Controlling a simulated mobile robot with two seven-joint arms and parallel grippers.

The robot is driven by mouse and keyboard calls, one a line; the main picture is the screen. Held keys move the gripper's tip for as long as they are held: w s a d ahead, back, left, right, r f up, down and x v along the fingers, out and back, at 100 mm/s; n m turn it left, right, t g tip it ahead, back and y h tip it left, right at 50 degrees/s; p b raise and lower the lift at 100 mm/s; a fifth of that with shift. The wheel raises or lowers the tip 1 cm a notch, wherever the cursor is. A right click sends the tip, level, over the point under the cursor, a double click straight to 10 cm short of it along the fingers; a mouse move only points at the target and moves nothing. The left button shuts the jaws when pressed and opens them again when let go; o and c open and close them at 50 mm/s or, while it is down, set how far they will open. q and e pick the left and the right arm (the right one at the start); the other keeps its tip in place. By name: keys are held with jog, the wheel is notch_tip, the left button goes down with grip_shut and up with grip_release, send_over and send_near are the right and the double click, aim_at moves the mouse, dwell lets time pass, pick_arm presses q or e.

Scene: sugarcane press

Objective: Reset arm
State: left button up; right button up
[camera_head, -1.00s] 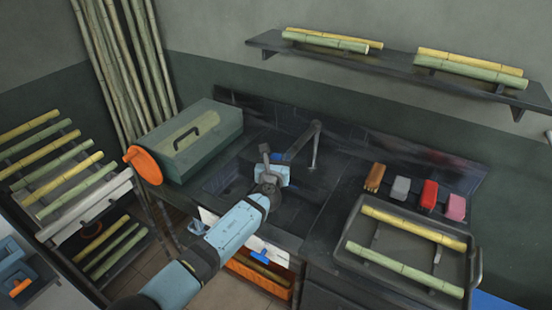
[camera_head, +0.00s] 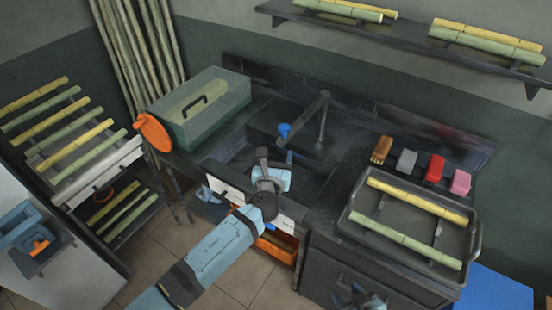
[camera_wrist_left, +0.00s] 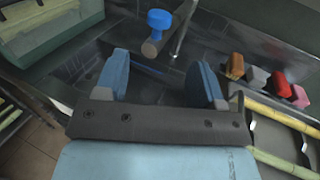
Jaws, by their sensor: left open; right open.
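My left gripper (camera_head: 273,160) is open over the front part of the dark sink (camera_head: 318,165). Its blue fingers (camera_wrist_left: 162,65) are apart with nothing between them in the left wrist view. The blue-knobbed tap (camera_head: 284,130) stands beyond the fingers, apart from them; its blue knob also shows in the left wrist view (camera_wrist_left: 160,19). My right gripper (camera_head: 360,297) shows only partly at the bottom edge of the head view, low in front of the dark cabinet. It is open, and I see nothing held in it.
A black tray (camera_head: 452,212) with cane pieces and several coloured blocks (camera_head: 434,168) lie to the right. A cane rack (camera_head: 75,150) stands at the far left.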

pick_arm(q)
jog(key=shift+s+a, duration=0.1)
jog(key=shift+s, duration=0.45)
jog(key=s+a+f+n+g+y, duration=0.35)
jog(key=s+a+n, duration=0.45)
jog(key=a+n, duration=0.35)
jog(key=s+a+f+n+g+y, duration=0.2)
jog(key=s+a+n+g+y, duration=0.2)
jog(key=s+a+n, duration=0.75)
jog(key=s+a+r+n+g+h, duration=0.1)
jog(key=s+a+n+g, duration=0.25)
jog(key=s+n, duration=0.45)
jog(key=s+a+r+n+g+h, duration=0.25)
jog(key=s+a+n, duration=0.3)
jog(key=s, duration=0.45)
jog(key=w+d+f+t+h, duration=0.1)
jog(key=w+d+f+t, duration=0.1)
jog(key=f, duration=0.5)
jog(key=w+d+f+t+h, duration=0.1)
jog(key=w+d+f+t, duration=0.2)
jog(key=f, duration=0.4)
jog(key=shift+w+d+f+t, duration=0.2)
jog(key=shift+w+d+t, duration=0.1)
jog(key=shift+d+t, duration=0.7)
